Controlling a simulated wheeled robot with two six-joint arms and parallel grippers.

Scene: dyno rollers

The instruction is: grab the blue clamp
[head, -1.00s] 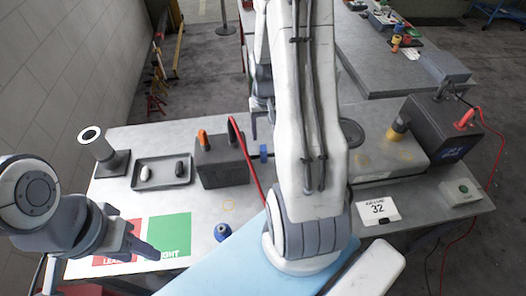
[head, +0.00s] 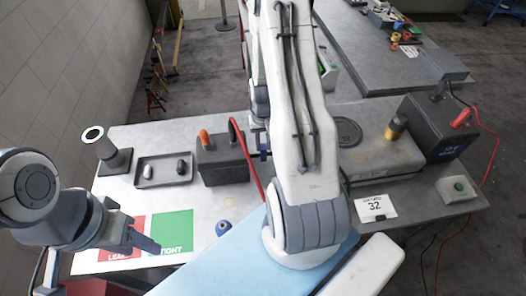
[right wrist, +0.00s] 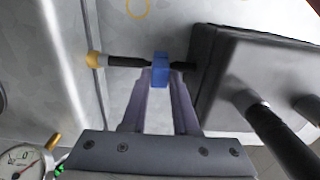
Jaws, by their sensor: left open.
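The blue clamp (head: 264,147) stands out as a small blue block beside the dark battery-like box on the table in the head view. In the right wrist view the blue clamp (right wrist: 160,70) sits on a black rod. My right gripper (right wrist: 161,78) has its fingers apart with the clamp between or just past their tips; I cannot tell whether they press on it. In the head view that gripper is mostly hidden by my arm. My left gripper (head: 148,243) is open and empty over the red and green mat, far from the clamp.
The dark box (head: 222,162) with an orange terminal and red cable stands left of the clamp. A black tray (head: 148,179) holds a white and a dark piece. A white cylinder on a stand (head: 112,160) is further left. A pressure gauge (right wrist: 25,165) shows in the right wrist view.

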